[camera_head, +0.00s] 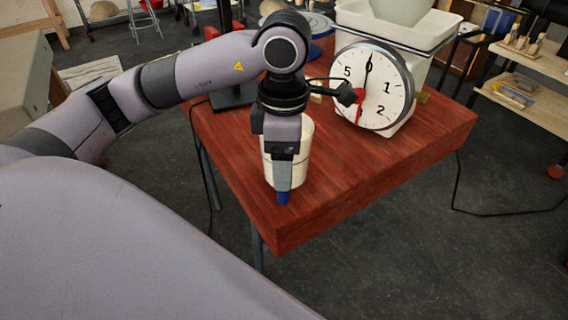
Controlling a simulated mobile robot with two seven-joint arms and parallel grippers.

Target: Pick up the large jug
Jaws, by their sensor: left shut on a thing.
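A large cream-white jug (304,145) stands near the front left corner of the red wooden table (390,170). My left gripper (283,195) points down from above, in front of the jug, and hides much of it. Blue shows at its fingertip, low by the jug's near side. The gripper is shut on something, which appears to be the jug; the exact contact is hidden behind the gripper. The jug looks upright, and I cannot tell whether its base touches the table. My right gripper is not in view.
A kitchen scale with a round dial (372,88) stands right of the jug, with a white tray (420,32) on top. A dark stand (233,95) is behind my arm. Wooden shelves (530,95) are at the right. The table's front right is clear.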

